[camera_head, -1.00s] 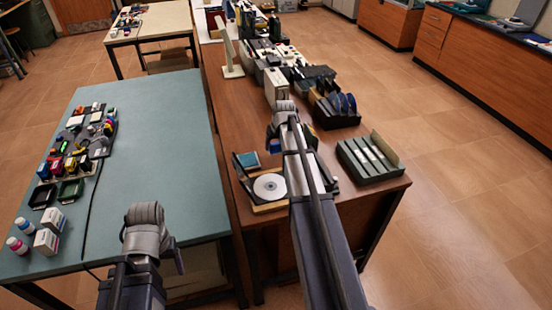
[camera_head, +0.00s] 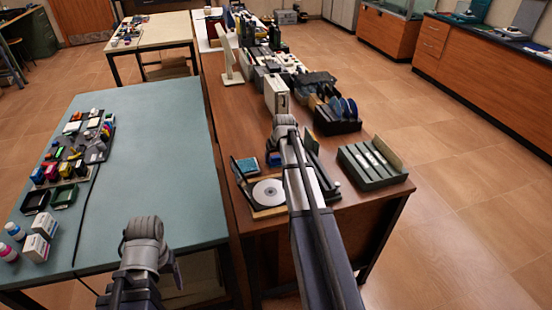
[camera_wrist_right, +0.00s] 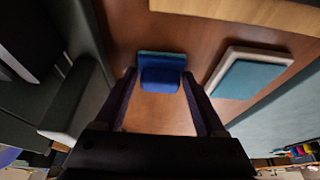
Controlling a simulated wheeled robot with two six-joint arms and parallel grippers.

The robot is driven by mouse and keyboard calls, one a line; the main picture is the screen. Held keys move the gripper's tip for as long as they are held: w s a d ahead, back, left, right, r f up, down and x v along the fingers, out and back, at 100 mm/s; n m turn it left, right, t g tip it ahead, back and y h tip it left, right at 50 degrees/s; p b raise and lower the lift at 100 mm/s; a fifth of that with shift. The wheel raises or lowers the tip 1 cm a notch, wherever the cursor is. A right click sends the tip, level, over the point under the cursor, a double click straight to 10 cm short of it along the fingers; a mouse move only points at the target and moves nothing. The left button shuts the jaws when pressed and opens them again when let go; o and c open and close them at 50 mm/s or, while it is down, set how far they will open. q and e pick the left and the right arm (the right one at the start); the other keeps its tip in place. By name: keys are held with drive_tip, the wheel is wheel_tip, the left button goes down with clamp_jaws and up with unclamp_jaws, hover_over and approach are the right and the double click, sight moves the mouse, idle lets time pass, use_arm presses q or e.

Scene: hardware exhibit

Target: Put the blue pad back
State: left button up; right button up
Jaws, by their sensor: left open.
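The blue pad (camera_wrist_right: 162,72) shows between the fingertips of my right gripper (camera_wrist_right: 160,80) in the right wrist view. The fingers stand apart, one at each side of the pad, and I cannot tell whether they press on it. In the head view a small blue patch (camera_head: 275,159) shows left of my right arm, above the brown table; the right fingers are hidden there. My left gripper (camera_head: 148,245) is open and empty over the front edge of the green table.
A teal-topped pad with a pale rim (camera_head: 247,165) lies on the brown table (camera_head: 232,125), near a disc in a wooden holder (camera_head: 268,192). A dark slotted rack (camera_head: 371,163) stands at right, a disc rack (camera_head: 337,115) behind. The green table's middle (camera_head: 150,150) is clear.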

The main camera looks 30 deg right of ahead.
drive_tip(key=o, duration=0.4)
drive_tip(key=shift+c, duration=0.2)
drive_tip(key=shift+r, duration=0.2)
drive_tip(key=p+v, duration=1.1)
drive_tip(key=v, duration=0.1)
drive_tip(key=shift+d, duration=0.1)
